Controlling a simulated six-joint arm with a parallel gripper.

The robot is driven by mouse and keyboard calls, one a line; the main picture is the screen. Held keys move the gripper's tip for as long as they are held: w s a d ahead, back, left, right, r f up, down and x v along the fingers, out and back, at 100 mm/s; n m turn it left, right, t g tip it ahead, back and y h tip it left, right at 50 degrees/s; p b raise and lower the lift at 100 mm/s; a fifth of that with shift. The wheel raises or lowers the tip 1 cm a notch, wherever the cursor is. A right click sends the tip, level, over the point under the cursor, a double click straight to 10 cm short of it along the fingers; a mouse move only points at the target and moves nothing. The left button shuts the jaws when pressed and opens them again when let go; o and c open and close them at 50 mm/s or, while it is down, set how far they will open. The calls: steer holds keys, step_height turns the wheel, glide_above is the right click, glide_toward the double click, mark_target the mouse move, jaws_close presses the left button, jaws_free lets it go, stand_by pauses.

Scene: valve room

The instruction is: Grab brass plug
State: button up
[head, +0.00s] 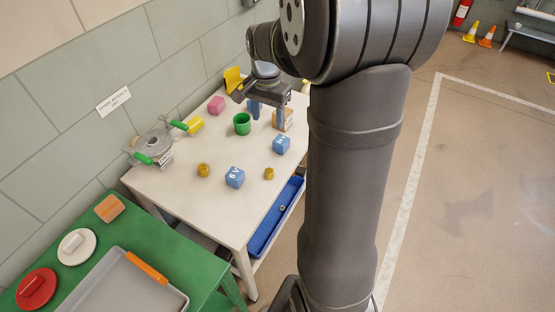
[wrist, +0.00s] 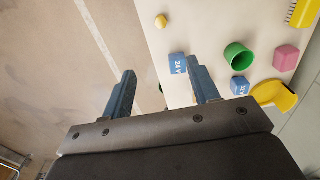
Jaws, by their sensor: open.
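Two brass-coloured pieces stand on the white table in the head view. The larger one (head: 203,170) is at the front left, and a smaller one (head: 269,174) is near the right edge. I cannot tell for sure which is the brass plug. One brass piece shows in the wrist view (wrist: 161,21) near the table edge, beyond my fingertips. My gripper (head: 267,112) is open and empty, over the far right part of the table, apart from both pieces. Its two blue fingers also show in the wrist view (wrist: 160,70).
A green cup (head: 242,125), blue cubes (head: 235,178) (head: 281,145), a pink block (head: 216,105) and a yellow brush (head: 195,125) stand on the table. A valve (head: 157,147) is at the left edge. A blue tray (head: 275,219) sits below the right edge.

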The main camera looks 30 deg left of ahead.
steer(key=f+n, duration=0.1)
steer(key=n, duration=1.4)
glide_above(269, 171)
step_height(269, 171, down, 6)
steer(key=shift+n, duration=0.3)
step_height(269, 171, down, 17)
steer(key=shift+f, duration=0.2)
steer(key=c, duration=1.1)
steer(key=shift+c, duration=0.2)
